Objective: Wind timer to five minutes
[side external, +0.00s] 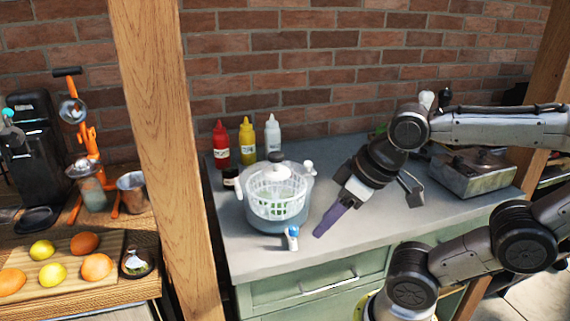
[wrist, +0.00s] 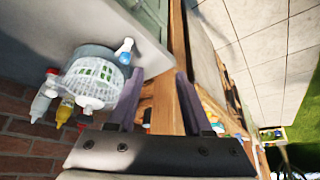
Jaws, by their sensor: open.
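No object is clearly recognisable as a timer. A small white-and-blue object (side external: 292,237) stands near the front edge of the grey counter; it also shows in the wrist view (wrist: 124,51), and I cannot tell what it is. My gripper (side external: 320,231) is tilted downward over the counter, to the right of that object and apart from it. In the wrist view its two purple fingers (wrist: 160,71) are spread with nothing between them. In the side view the fingers overlap.
A bowl with a white basket (side external: 277,197) stands left of my gripper. Red (side external: 221,146), yellow (side external: 247,142) and white (side external: 272,136) bottles stand behind it. A metal appliance (side external: 472,172) is at right. A wooden post (side external: 165,150) divides the counters. Bare counter lies around my gripper.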

